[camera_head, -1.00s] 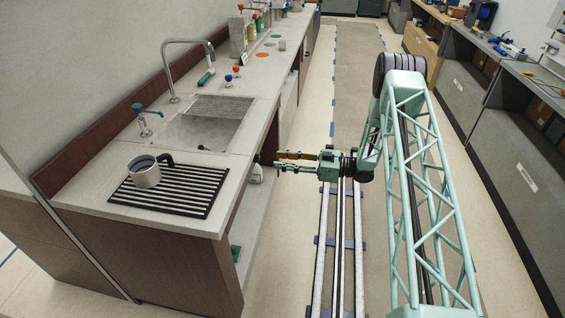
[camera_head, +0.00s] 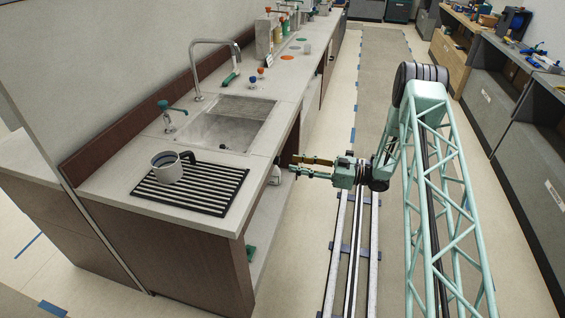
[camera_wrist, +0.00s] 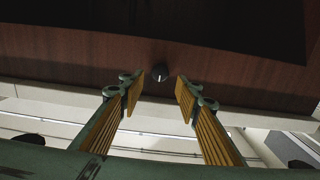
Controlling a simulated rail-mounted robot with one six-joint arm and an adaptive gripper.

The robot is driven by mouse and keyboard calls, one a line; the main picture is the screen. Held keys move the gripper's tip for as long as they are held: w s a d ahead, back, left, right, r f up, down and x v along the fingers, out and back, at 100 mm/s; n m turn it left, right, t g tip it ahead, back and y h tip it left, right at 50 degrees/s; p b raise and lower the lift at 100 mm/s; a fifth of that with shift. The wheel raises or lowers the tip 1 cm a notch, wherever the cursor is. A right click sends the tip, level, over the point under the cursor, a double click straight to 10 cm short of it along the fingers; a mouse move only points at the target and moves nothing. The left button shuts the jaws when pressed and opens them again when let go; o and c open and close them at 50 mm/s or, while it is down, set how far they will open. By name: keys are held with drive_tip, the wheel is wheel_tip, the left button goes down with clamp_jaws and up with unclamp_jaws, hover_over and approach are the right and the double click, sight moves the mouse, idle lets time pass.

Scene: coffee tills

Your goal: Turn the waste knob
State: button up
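A small dark round knob (camera_wrist: 160,72) with a light mark sits on a dark brown wood panel (camera_wrist: 80,65) in the wrist view. It lies between and a little beyond my gripper's fingertips (camera_wrist: 160,82). The two fingers, with yellow ribbed pads, are apart and nothing is between them. In the head view my gripper (camera_head: 300,166) points left at the counter's front side, just below the countertop edge. The knob cannot be made out in the head view.
The counter (camera_head: 115,185) holds a sink (camera_head: 228,125) with a tall tap (camera_head: 194,75). A metal cup (camera_head: 167,167) stands on a black rack (camera_head: 215,195) near the counter's end. Rails run along the floor to the right, with clear floor beyond.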

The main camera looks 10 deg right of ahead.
sight(279, 161)
drive_tip(key=shift+p+x, duration=0.3)
drive_tip(key=shift+x, duration=3.15)
drive_tip(key=shift+c, duration=0.4)
drive_tip(key=c, duration=0.5)
drive_tip(key=shift+o, duration=0.2)
drive_tip(key=n, duration=0.8)
drive_tip(key=shift+n, duration=0.3)
drive_tip(key=n, duration=0.9)
drive_tip(key=o, duration=0.7)
